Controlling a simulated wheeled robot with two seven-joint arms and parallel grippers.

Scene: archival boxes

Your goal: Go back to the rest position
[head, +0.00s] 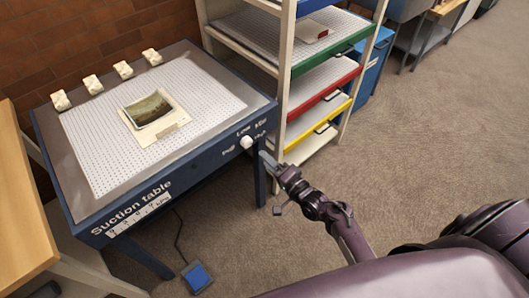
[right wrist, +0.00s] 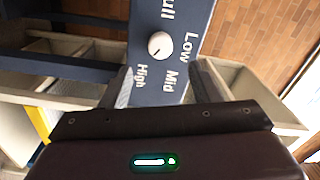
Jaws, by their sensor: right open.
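My right gripper (head: 268,163) is in front of the right front corner of the suction table (head: 75,172), just right of and below the white dial knob (head: 246,142). In the right wrist view, the two fingers of my right gripper (right wrist: 163,82) stand apart with nothing between them. The knob (right wrist: 160,45) shows beyond the fingertips, clear of them, among the labels Low, Mid and High. Its exact setting is too small to tell. My left gripper is not in view.
A picture on a pale mount (head: 153,113) lies on the perforated table top, with several cream blocks (head: 92,84) along its back edge. A shelf rack (head: 288,75) with coloured shelf edges stands close to my right gripper. A blue pedal (head: 197,277) lies on the carpet. Open floor (head: 430,120) is at right.

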